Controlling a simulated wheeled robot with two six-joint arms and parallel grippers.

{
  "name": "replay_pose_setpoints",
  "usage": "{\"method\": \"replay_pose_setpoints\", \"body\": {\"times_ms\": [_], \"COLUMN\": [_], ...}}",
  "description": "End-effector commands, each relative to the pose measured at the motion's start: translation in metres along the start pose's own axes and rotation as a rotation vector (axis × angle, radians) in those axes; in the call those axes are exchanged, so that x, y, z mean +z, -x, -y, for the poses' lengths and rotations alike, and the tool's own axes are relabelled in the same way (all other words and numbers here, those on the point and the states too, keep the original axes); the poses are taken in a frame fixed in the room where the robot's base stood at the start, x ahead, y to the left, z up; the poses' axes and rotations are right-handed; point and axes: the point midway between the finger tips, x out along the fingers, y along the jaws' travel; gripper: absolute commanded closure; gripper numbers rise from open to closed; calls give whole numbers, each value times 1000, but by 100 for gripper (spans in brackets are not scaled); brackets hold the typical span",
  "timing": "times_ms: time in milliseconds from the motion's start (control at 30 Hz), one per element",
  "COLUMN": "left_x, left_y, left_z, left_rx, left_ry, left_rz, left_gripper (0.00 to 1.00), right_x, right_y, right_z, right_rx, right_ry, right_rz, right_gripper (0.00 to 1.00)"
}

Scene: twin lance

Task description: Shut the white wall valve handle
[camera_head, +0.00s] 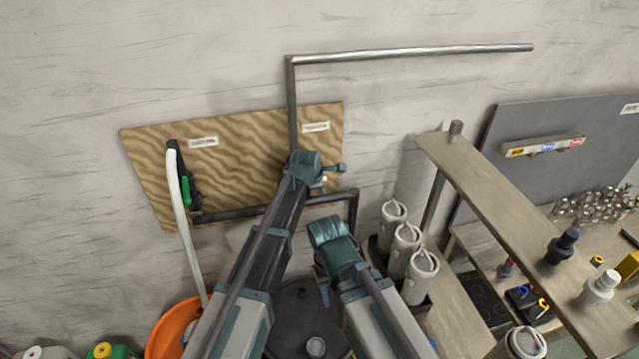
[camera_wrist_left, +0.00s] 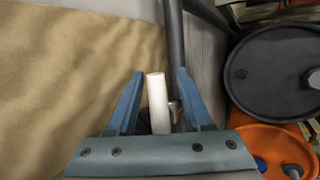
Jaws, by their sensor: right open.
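The white valve handle (camera_head: 323,181) shows as a small pale piece at the right side of the wooden wall board, mostly hidden by my left gripper (camera_head: 318,180). In the left wrist view the white handle (camera_wrist_left: 158,104) is a straight bar between the two blue fingers of my left gripper (camera_wrist_left: 159,74). The fingers are open, with a gap on each side of the handle. My right gripper (camera_head: 324,290) is open, lower in the head view and away from the valve; its fingers are mostly hidden.
A black drum (camera_head: 300,315) stands below. White canisters (camera_head: 408,240) and a shelf (camera_head: 520,210) are on the right.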

Motion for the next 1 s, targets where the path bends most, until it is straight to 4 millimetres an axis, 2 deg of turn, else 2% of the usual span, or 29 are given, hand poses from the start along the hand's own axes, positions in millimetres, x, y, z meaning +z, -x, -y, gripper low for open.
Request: {"method": "replay_pose_setpoints", "body": {"times_ms": [200, 367, 567, 700, 767, 1000], "left_x": [0, 0, 1, 1, -7, -26], "left_y": [2, 10, 36, 60, 64, 99], "left_z": [-1, -1, -2, -2, 17, 62], "left_rx": [1, 1, 1, 0, 0, -4], "left_ry": [1, 1, 0, 0, 0, 1], "left_rz": [0, 0, 0, 0, 0, -2], "left_gripper": [49, 49, 49, 49, 49, 49], "right_x": [0, 1, 2, 3, 3, 3], "right_y": [1, 9, 29, 49, 40, 39], "right_z": [0, -1, -2, -4, -3, -3], "right_rx": [0, 0, -2, -3, -3, -3], "right_ry": [0, -4, -15, -26, -25, -25], "right_rz": [0, 0, 1, 1, 1, 1], "right_gripper": [50, 50, 50, 50, 50, 50]}}
